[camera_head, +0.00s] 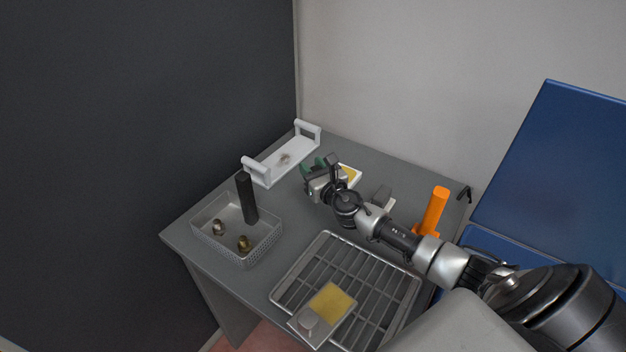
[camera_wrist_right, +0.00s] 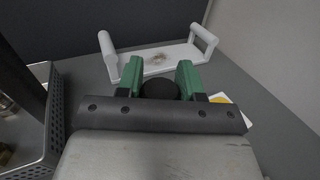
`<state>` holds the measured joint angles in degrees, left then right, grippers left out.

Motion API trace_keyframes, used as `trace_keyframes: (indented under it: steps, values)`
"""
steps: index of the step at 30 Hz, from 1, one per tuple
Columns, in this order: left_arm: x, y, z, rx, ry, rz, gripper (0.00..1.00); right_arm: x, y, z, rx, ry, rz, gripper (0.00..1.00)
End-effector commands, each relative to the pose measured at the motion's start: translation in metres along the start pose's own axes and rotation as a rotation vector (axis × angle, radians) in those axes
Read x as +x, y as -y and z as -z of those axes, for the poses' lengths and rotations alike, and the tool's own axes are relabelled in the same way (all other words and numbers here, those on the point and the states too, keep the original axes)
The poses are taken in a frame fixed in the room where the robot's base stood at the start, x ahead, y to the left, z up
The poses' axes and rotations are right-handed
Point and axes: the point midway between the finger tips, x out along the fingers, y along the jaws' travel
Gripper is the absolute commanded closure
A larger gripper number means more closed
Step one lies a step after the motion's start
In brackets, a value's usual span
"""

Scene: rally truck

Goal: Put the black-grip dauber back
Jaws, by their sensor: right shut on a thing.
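My right gripper (camera_head: 314,168) reaches over the table at the back, with green fingertips. In the right wrist view its fingers (camera_wrist_right: 160,82) are shut on a black round-ended thing (camera_wrist_right: 160,91), which looks like the black-grip dauber seen end-on. Its lower part is hidden. In the head view the gripper hides most of it. A white rack (camera_head: 262,172) with a raised bar at each end and a dark smudge on its bed lies just beyond the fingers. My left gripper is not in view.
A grey perforated basket (camera_head: 228,257) at left holds a tall black upright cylinder (camera_head: 246,198) and brass fittings (camera_head: 243,243). A wire rack (camera_head: 378,283) with a yellow-padded tray (camera_head: 332,302) lies in front. An orange-handled thing (camera_head: 435,211) stands right, near my arm.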

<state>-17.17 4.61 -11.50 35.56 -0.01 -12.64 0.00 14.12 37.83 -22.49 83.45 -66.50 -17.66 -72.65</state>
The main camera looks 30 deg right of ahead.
Motion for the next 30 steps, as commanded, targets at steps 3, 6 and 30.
trace_keyframes:
  steps: [3, 6, 30]
  values:
    - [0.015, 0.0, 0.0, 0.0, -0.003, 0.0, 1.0, 0.0, 0.0, 0.024, 0.002, -0.002, 0.001, 0.87]
    - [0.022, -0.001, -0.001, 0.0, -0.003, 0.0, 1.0, 0.0, 0.0, 0.036, 0.001, -0.001, 0.001, 0.87]
    - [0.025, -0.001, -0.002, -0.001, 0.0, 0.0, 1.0, -0.001, 0.0, 0.041, 0.002, -0.001, 0.0, 0.38]
